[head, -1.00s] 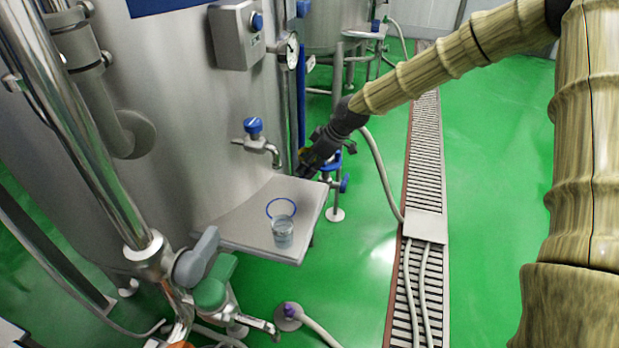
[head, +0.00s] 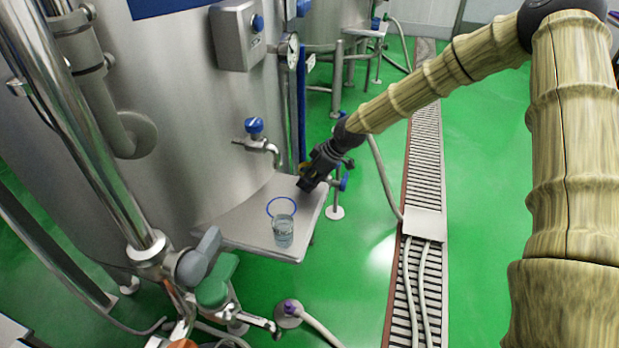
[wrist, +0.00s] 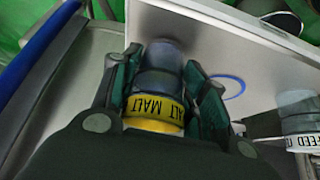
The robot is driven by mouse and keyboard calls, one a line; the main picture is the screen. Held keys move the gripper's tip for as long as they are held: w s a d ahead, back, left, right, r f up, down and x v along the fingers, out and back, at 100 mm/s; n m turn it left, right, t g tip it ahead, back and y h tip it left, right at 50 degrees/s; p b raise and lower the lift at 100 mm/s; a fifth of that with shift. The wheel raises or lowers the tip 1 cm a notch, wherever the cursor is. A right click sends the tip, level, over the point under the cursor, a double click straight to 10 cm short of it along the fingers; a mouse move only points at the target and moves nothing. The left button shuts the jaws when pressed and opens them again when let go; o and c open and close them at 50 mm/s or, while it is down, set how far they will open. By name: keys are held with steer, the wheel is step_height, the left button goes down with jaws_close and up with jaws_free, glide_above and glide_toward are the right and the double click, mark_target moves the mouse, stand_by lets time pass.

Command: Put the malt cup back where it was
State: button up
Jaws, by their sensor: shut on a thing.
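The malt cup (wrist: 158,105), with a yellow band lettered MALT, is between the fingers of my gripper (wrist: 163,80) in the wrist view. The gripper is shut on it. In the head view my gripper (head: 308,184) is at the right back part of the grey shelf (head: 238,222), and the cup in it is mostly hidden. I cannot tell if the cup touches the shelf. A blue ring (head: 270,202) is marked on the shelf, left of and nearer than the gripper. It also shows in the wrist view (wrist: 241,88), right of the held cup.
A clear cup (head: 283,234) stands on the shelf by the ring's near edge; its white band reads FEED in the wrist view (wrist: 302,141). A tap (head: 262,146) juts from the tank above the shelf. A hose (head: 384,180) hangs to the right.

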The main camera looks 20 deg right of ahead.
steer(key=shift+f, duration=0.15)
steer(key=o, duration=1.2)
steer(key=shift+o, duration=0.2)
steer(key=b+v, duration=0.1)
steer(key=v, duration=1.1)
